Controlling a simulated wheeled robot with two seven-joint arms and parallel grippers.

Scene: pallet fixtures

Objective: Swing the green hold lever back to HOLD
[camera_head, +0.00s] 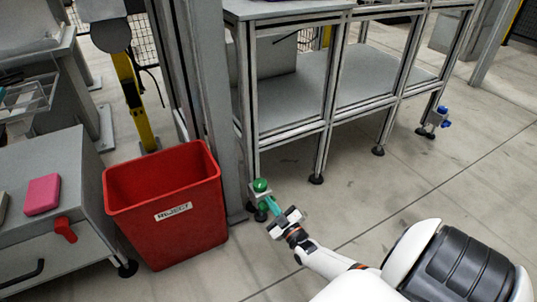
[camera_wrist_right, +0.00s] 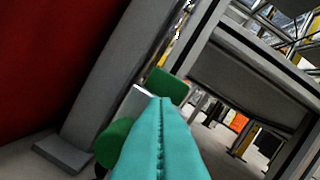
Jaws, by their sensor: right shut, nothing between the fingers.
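The green hold lever (camera_head: 261,185) sits low on the foot of the frame's near leg, just right of the red bin. In the right wrist view, one green part (camera_wrist_right: 168,87) shows beyond my fingertips and a rounded green part (camera_wrist_right: 114,143) shows to their left. My right gripper (camera_head: 270,200) is shut and empty, with its teal fingers pressed together close to the lever. I cannot tell whether they touch it. The fingers (camera_wrist_right: 158,104) hide part of the lever's mount in the wrist view. No HOLD marking is readable. My left gripper is not in view.
A red reject bin (camera_head: 180,232) and a grey upright post (camera_head: 212,120) stand close left of the lever. The metal frame (camera_head: 290,134) rises behind it. A blue lever (camera_head: 443,113) is on the frame's far right leg. The floor to the right is clear.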

